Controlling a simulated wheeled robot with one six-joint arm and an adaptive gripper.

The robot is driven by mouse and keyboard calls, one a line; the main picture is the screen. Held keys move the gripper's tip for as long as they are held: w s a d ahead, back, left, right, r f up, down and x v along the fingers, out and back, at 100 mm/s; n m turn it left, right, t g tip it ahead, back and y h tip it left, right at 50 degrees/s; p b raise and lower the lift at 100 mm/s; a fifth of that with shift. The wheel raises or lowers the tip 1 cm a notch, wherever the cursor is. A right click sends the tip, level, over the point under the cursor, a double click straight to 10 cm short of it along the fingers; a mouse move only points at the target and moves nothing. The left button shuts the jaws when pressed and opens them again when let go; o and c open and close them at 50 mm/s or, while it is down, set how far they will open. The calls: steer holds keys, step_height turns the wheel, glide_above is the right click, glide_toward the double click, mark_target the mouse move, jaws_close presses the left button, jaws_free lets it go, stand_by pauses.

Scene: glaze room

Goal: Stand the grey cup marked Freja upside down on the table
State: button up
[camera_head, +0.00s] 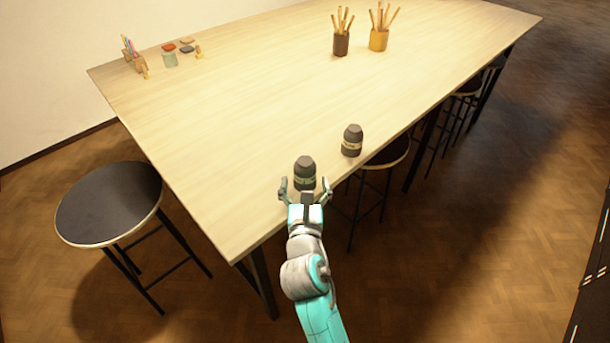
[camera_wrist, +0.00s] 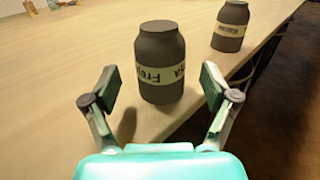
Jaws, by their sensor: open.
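The dark grey cup marked Freja (camera_head: 305,172) stands on the table (camera_head: 230,130) near its front corner, with a narrower end on top. In the wrist view the cup (camera_wrist: 161,62) shows a pale green band with part of its name, "Fre", readable. Its top looks flat and dark; I cannot tell whether it is a mouth or a base. My gripper (camera_head: 304,188) is open just on the near side of it, and in the wrist view the fingers (camera_wrist: 161,90) are spread to the left and right of the cup's lower part, without visible contact.
A similar grey cup (camera_head: 352,141) with a pale band stands to the right, near the table edge. Two pencil pots, brown (camera_head: 341,43) and yellow (camera_head: 378,39), stand far back. Small items (camera_head: 170,59) sit at the far left. Stools (camera_head: 110,202) surround the table; its middle is clear.

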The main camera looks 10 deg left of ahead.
steer(key=s+d, duration=0.1)
steer(key=s, duration=0.8)
steer(key=shift+d, duration=0.25)
steer(key=s+d+f+m+g, duration=0.3)
steer(key=s+d+f+m, duration=1)
steer(key=s+d+m, duration=0.3)
steer(key=s+d+r+m+h, duration=0.1)
steer(key=s+d+m, duration=0.3)
steer(key=s+m, duration=0.6)
steer(key=s+d+r+m+h, duration=0.1)
steer(key=s+d+r+m, duration=0.3)
steer(key=s+m, duration=0.7)
steer(key=shift+s+d+r+m+h, duration=0.2)
steer(key=shift+d+m+h, duration=0.1)
steer(key=shift+m+h, duration=0.1)
